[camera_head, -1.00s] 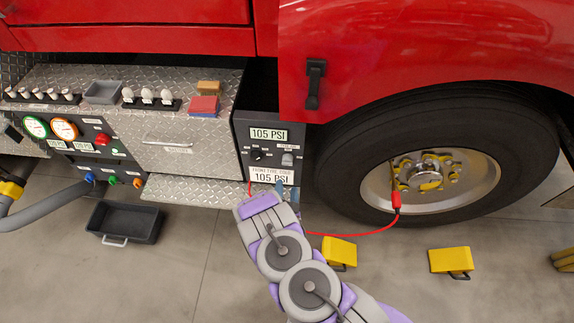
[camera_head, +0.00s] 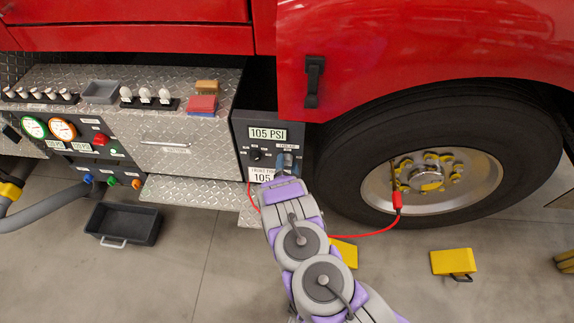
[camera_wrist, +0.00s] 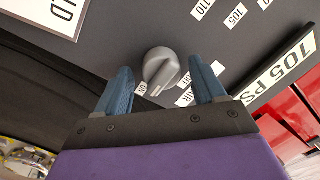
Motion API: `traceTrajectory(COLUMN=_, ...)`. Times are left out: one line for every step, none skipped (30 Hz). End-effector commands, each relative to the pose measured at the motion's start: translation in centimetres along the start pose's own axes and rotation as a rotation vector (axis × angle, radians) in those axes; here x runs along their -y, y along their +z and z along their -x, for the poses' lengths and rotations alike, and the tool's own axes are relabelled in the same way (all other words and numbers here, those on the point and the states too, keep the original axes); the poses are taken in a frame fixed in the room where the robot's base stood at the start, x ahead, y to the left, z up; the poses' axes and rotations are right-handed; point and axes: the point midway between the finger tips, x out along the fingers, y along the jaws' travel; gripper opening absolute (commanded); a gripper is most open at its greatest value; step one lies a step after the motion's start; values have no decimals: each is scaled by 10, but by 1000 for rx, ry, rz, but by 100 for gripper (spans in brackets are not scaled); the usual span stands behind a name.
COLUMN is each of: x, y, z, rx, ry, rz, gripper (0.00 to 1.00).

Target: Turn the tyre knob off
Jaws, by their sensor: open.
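The grey tyre knob (camera_wrist: 161,70) sits on the dark control panel (camera_wrist: 150,20) in the wrist view, with a pointer ridge and a partly hidden label ending in "AIR" beside it. My gripper (camera_wrist: 160,78) is open, with a blue finger on either side of the knob. The fingers look apart from the knob, and whether they touch it cannot be told. In the head view, my gripper (camera_head: 289,163) is at the right side of the panel (camera_head: 241,135) and covers most of the knob.
A black knob (camera_head: 257,154) is left of the gripper. A "105 PSI" display (camera_head: 267,134) is above it. A red hose (camera_head: 370,234) runs to the wheel (camera_head: 432,174). Yellow chocks (camera_head: 453,262) and a black bin (camera_head: 124,223) are on the floor.

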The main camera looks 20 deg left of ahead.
Motion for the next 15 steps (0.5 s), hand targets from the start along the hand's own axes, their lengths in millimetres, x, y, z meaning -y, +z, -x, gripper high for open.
traceTrajectory(x=0, y=0, z=0, rx=0, ry=0, rz=0, gripper=70)
traceTrajectory(x=0, y=0, z=0, rx=0, ry=0, rz=0, gripper=68)
traceTrajectory(x=0, y=0, z=0, rx=0, ry=0, rz=0, gripper=64)
traceTrajectory(x=0, y=0, z=0, rx=0, ry=0, rz=0, gripper=61)
traceTrajectory(x=0, y=0, z=0, rx=0, ry=0, rz=1, gripper=58)
traceTrajectory(x=0, y=1, z=0, rx=0, ry=0, rz=1, gripper=54)
traceTrajectory(x=0, y=1, z=0, rx=0, ry=0, rz=1, gripper=51)
traceTrajectory(x=0, y=1, z=0, rx=0, ry=0, rz=1, gripper=48)
traceTrajectory(x=0, y=1, z=0, rx=0, ry=0, rz=1, gripper=45)
traceTrajectory(x=0, y=1, z=0, rx=0, ry=0, rz=1, gripper=42)
traceTrajectory(x=0, y=1, z=0, rx=0, ry=0, rz=1, gripper=39)
traceTrajectory(x=0, y=1, z=0, rx=0, ry=0, rz=1, gripper=35)
traceTrajectory(x=0, y=1, z=0, rx=0, ry=1, rz=1, gripper=32)
traceTrajectory(x=0, y=1, z=0, rx=0, ry=1, rz=1, gripper=29)
traceTrajectory(x=0, y=1, z=0, rx=0, ry=1, rz=1, gripper=25)
